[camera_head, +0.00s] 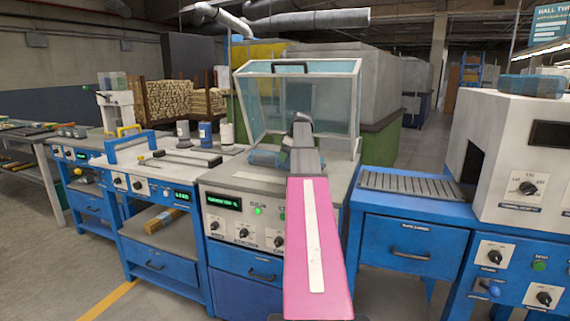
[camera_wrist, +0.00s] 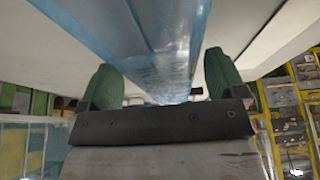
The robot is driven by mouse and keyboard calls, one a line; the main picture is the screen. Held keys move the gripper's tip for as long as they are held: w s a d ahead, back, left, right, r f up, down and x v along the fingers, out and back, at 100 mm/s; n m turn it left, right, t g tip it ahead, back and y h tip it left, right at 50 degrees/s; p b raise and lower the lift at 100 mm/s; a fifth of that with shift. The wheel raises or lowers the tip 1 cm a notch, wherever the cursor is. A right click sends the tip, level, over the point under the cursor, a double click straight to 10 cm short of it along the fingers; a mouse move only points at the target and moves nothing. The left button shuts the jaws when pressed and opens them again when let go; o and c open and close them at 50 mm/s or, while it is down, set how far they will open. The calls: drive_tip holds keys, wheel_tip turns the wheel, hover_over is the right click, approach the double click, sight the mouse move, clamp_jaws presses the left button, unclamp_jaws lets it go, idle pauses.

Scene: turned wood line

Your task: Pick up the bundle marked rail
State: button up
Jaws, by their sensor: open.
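A blue wrapped bundle (camera_head: 265,159) lies on the machine bed under a raised clear hood in the head view. My gripper (camera_head: 301,132) is at this bundle, and my arm hides its right part. In the wrist view my gripper (camera_wrist: 163,78) has its two green finger pads apart. A long, shiny, see-through blue thing (camera_wrist: 150,40), seemingly the same bundle's wrap, runs between the pads. I cannot tell whether the pads touch it. Another blue bundle (camera_head: 530,86) lies on top of the white machine at the right. No rail mark can be read on either.
The clear hood (camera_head: 255,100) surrounds the bed closely. A roller table (camera_head: 415,186) and a white machine (camera_head: 525,160) stand to the right. Floor is free at the front left.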

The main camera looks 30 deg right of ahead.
drive_tip(key=shift+x, duration=0.85)
drive_tip(key=shift+r, duration=0.1)
drive_tip(key=c, duration=1.4)
